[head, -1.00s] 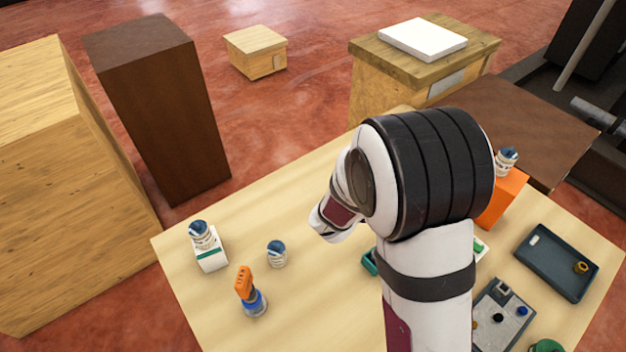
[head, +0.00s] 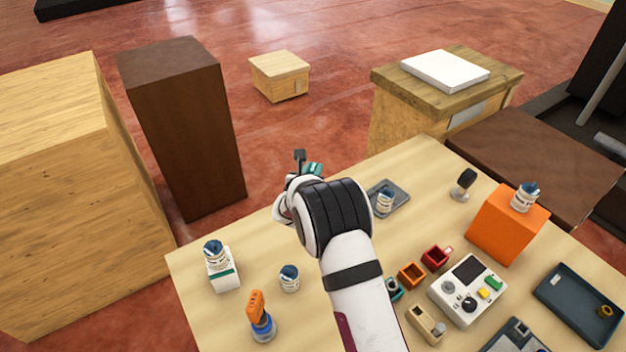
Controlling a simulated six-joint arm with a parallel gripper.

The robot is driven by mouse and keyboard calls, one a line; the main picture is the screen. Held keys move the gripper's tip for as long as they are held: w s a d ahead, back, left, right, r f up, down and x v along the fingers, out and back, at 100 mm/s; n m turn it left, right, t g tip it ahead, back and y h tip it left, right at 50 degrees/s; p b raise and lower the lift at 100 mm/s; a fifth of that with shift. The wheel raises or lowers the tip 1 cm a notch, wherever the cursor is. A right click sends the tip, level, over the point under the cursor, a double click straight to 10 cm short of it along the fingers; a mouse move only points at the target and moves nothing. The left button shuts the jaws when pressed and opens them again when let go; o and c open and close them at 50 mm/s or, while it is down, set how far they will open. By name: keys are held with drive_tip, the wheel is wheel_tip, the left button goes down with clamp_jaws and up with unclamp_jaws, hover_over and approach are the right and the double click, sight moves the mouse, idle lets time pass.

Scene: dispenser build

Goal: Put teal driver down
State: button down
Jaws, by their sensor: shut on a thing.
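The teal driver (head: 314,168) shows as a small teal part just past my wrist, near the far edge of the table. A dark piece sticks up beside it, and I cannot tell whether it belongs to the driver or to my gripper. My gripper (head: 299,176) is shut on the teal driver, with its fingers mostly hidden behind the white and black wrist. The driver's lower end is hidden, so I cannot tell whether it touches the table (head: 250,242).
An orange-and-blue driver (head: 260,316), a jar (head: 289,279) and a jar on a white box (head: 222,272) stand at the left. A grey tray (head: 398,198) with a jar, a dark knobbed stand (head: 464,185) and an orange block (head: 508,226) are right of my arm. Bare table lies left of my wrist.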

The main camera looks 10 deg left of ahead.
drive_tip(key=shift+f, duration=1.9)
drive_tip(key=c, duration=0.8)
unclamp_jaws()
drive_tip(key=shift+o, duration=0.2)
